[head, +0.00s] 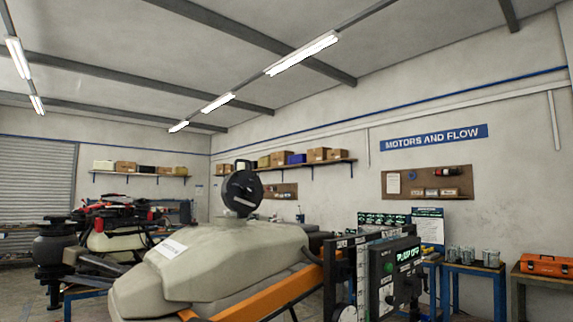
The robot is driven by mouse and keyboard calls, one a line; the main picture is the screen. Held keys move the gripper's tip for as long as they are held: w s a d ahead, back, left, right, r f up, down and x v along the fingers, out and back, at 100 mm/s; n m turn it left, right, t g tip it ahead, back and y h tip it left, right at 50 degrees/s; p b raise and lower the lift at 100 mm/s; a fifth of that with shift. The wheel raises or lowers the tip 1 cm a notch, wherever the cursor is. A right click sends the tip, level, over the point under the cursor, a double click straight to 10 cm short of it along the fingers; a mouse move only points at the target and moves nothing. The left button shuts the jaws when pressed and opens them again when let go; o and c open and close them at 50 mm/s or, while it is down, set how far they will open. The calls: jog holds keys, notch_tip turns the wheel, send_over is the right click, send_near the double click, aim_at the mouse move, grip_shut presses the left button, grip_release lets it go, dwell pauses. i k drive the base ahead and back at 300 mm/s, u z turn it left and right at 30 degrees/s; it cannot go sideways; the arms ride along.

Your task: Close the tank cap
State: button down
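A large beige tank (215,262) with a white label fills the lower middle of the head view. The round black tank cap (242,190) stands raised on edge above the top of the tank, its disc facing roughly toward me. The cap looks open. The filler opening itself cannot be made out. My gripper is not in view, so its place relative to the cap does not show.
An orange bar (268,296) runs along the tank's near right side. A dark control panel (393,275) reading "PUMP OFF" stands right of the tank. Another drone (112,225) is at left.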

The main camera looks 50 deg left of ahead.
aim_at(234, 198)
jog(key=i, duration=1.7)
jog(key=u, duration=3.05)
jog(key=i, duration=0.45)
jog(key=u, duration=0.45)
